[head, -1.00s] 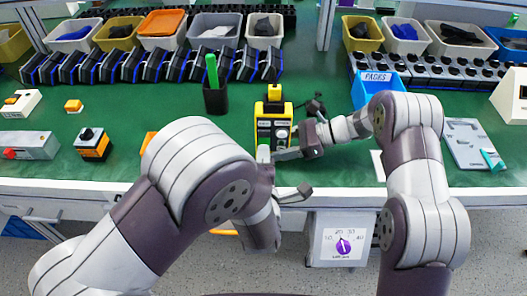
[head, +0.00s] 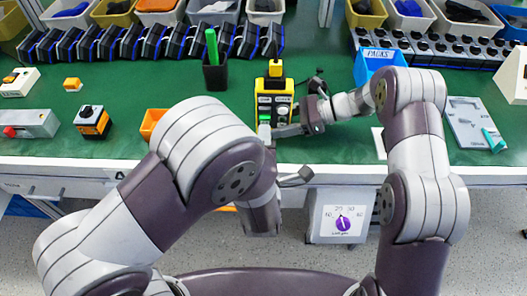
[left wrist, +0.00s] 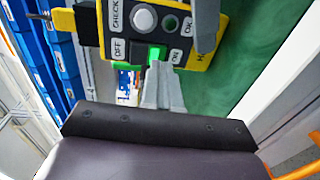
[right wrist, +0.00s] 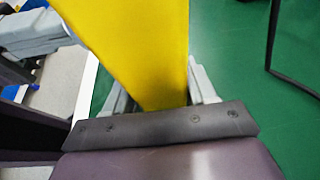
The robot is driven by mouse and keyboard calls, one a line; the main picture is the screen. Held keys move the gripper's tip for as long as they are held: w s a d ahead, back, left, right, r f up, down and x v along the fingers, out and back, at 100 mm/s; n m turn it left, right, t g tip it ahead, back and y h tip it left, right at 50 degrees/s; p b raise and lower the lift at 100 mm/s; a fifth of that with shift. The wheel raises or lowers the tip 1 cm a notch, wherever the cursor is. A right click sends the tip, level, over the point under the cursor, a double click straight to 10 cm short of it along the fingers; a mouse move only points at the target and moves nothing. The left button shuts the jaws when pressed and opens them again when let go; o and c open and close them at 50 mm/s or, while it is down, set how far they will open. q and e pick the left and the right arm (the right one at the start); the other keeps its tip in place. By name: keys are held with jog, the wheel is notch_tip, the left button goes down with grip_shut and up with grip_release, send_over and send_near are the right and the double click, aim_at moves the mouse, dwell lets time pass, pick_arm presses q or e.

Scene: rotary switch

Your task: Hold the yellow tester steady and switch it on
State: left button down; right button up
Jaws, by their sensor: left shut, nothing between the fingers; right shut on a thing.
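The yellow tester (head: 273,94) stands on the green bench near its front edge. In the left wrist view its dark face (left wrist: 180,38) carries a white round button (left wrist: 144,18), a dark green lamp (left wrist: 171,22) and a bright green rocker switch (left wrist: 157,53) between the OFF and ON labels. My left gripper (left wrist: 160,68) is shut and empty, its tips at the rocker's near edge; contact is unclear. In the head view its tips (head: 264,131) show below the tester. My right gripper (right wrist: 160,98) is shut on the yellow body, from the tester's right side (head: 290,129).
A black cup (head: 215,72) with a green pen stands behind the tester on the left. A blue PACKS bin (head: 374,64) is behind on the right. An orange-black switch box (head: 92,121) and a small orange bin (head: 151,124) lie left. A clipboard (head: 470,122) lies right.

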pick_arm(q)
jog(key=s, duration=0.9)
jog(key=shift+s+r, duration=0.15)
jog(key=shift+r, duration=0.25)
pick_arm(e)
jog(key=o, duration=1.1)
jog(key=shift+o, duration=0.2)
jog(key=shift+d, duration=0.1)
